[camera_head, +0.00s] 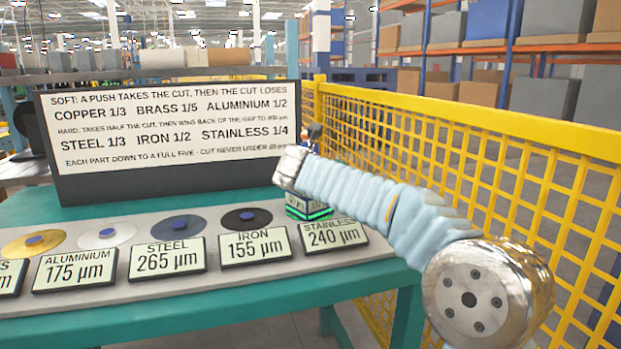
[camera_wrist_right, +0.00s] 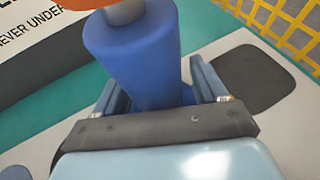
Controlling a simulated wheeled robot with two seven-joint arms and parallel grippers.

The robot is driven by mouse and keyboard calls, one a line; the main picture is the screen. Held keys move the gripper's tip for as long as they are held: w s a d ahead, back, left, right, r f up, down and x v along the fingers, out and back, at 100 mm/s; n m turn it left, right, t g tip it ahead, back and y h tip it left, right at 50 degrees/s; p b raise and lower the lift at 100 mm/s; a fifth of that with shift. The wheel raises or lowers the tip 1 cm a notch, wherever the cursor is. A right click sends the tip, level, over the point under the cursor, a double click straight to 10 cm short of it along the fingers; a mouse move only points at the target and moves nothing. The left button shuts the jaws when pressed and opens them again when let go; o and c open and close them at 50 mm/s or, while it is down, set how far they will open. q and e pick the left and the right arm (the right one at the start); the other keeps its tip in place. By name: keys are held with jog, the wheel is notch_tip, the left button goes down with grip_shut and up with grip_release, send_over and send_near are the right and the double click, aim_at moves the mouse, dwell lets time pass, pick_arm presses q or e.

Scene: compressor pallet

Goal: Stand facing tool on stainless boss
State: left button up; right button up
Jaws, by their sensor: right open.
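My right gripper (camera_wrist_right: 165,100) is open, with its two fingers on either side of the thick blue body of the facing tool (camera_wrist_right: 135,50). The tool has an orange part at its top, cut off by the frame edge. In the head view my right arm comes in from the right, and its wrist hides most of the tool; a small box with green-lit edges (camera_head: 308,208) shows below the wrist, behind the stainless label (camera_head: 334,234). The stainless boss and the tool's foot are hidden, so I cannot tell their contact. My left gripper is not in view.
Iron (camera_head: 246,219), steel (camera_head: 178,227) and aluminium (camera_head: 107,234) discs lie in a row behind their labels on a grey strip. A text board (camera_head: 170,140) stands behind. A yellow fence (camera_head: 470,160) runs along the right. A dark rounded pad (camera_wrist_right: 255,78) lies right of the tool.

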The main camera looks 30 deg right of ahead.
jog(key=v, duration=1.2)
